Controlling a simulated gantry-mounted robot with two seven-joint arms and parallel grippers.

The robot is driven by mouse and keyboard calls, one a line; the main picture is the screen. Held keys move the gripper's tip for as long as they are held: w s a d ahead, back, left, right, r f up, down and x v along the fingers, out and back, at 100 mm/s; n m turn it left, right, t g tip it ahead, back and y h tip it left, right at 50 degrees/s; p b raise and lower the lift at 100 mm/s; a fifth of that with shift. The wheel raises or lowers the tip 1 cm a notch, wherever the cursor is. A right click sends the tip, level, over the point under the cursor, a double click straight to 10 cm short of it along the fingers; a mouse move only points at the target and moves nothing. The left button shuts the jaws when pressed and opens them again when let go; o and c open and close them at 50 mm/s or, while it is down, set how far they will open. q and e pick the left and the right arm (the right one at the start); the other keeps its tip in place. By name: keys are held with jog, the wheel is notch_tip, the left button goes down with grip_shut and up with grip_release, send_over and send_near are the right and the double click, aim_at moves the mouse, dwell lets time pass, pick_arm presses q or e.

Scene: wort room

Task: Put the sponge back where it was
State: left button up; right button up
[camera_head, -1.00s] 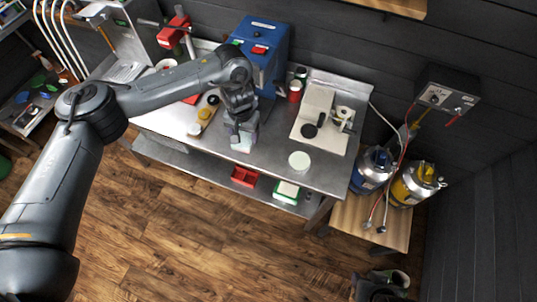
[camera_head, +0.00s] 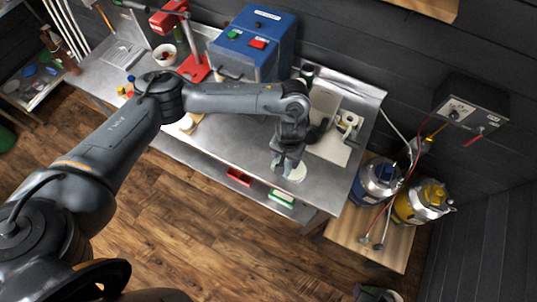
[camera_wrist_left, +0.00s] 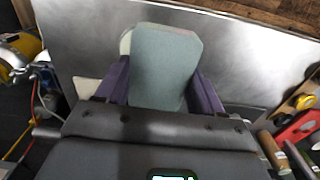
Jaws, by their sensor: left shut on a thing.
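In the left wrist view a grey-green sponge (camera_wrist_left: 165,62) stands between the purple fingers of my left gripper (camera_wrist_left: 160,90), which is shut on it. In the head view my left gripper (camera_head: 284,163) points down over the right part of the steel table (camera_head: 225,150). The sponge is mostly hidden there by the gripper. A pale round disc (camera_head: 297,173) lies on the table directly beside and partly behind the gripper. Its rim also shows behind the sponge in the left wrist view (camera_wrist_left: 125,42). I cannot tell whether the sponge touches it. My right gripper is not in view.
A blue machine (camera_head: 251,45) and a red stand (camera_head: 194,68) are at the table's back. A white board (camera_head: 333,150) with fittings lies right of the gripper. Blue (camera_head: 379,178) and yellow (camera_head: 418,203) kegs stand at the right. A red bin (camera_head: 239,177) sits on the lower shelf.

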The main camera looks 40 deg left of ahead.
pick_arm(q)
jog(key=shift+s+a+f+b, duration=0.1)
jog(key=shift+f+b, duration=0.05)
jog(key=shift+f, duration=0.45)
jog(key=shift+a+f+b, duration=0.1)
jog(key=shift+f+b, duration=0.05)
jog(key=shift+f, duration=0.45)
jog(key=b, duration=0.3)
send_over(260, 160)
jog(key=f, duration=0.6)
jog(key=shift+d, duration=0.25)
jog(key=shift+a+f, duration=0.15)
jog(key=shift+a, duration=0.2)
notch_tip(260, 160, down, 3)
jog(key=shift+f+b, duration=0.15)
jog(key=shift+b, duration=0.9)
jog(key=shift+f, duration=0.35)
jog(key=shift+f, duration=0.15)
jog(key=o, duration=1)
